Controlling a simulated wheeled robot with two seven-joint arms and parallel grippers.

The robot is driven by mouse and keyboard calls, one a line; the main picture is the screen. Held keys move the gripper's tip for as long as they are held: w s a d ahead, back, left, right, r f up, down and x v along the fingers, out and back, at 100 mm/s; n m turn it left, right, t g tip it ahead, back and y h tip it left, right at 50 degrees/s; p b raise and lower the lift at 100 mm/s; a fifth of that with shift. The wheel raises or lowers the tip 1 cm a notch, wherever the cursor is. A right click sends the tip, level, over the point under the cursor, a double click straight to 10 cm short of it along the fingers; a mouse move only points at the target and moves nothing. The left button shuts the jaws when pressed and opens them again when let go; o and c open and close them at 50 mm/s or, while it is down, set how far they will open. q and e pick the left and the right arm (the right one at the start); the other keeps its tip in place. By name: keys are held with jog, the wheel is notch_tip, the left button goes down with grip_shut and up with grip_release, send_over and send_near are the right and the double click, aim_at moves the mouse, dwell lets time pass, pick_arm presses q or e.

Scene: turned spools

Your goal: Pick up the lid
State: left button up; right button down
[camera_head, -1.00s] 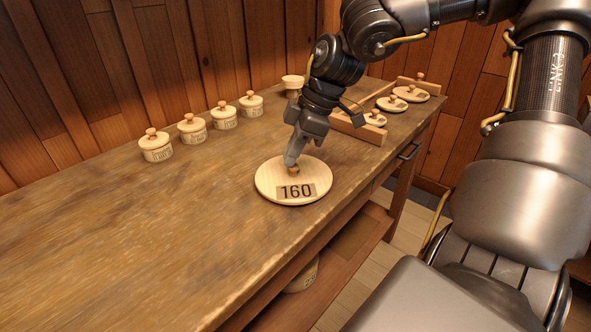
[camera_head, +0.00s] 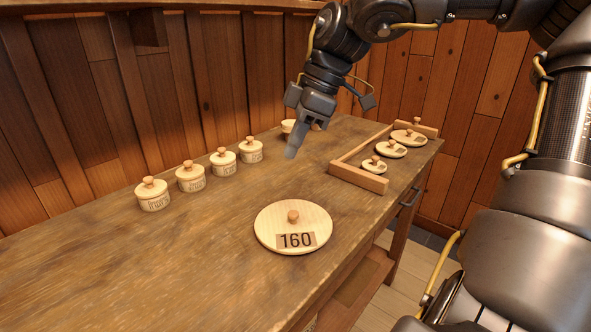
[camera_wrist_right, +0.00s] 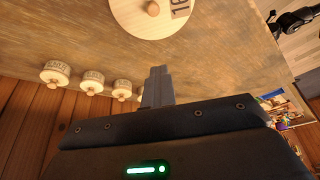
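The round pale wooden lid (camera_head: 292,227) lies flat on the workbench, with a small knob on top and a label reading 160. It also shows at the top of the right wrist view (camera_wrist_right: 135,18), partly cut off. My right gripper (camera_head: 291,153) is above the bench, behind the lid and clear of it. Its fingers look shut, with nothing between them; they also show in the right wrist view (camera_wrist_right: 158,75). A dark jointed part at the upper right of the wrist view may be my left gripper (camera_wrist_right: 295,20); its fingers are unclear.
Several small lidded jars (camera_head: 191,177) stand in a row near the back wall. A wooden rack (camera_head: 358,177) with smaller knobbed lids (camera_head: 390,148) is at the bench's right end. A pale pot (camera_head: 288,126) stands behind the right gripper. The bench around the lid is clear.

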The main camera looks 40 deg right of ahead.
notch_tip(320, 180, up, 4)
jog(key=shift+s+f, duration=0.1)
jog(key=shift+f, duration=0.1)
jog(key=c, duration=2.1)
grip_release()
jog(key=o, duration=1.7)
jog(key=shift+c, duration=0.2)
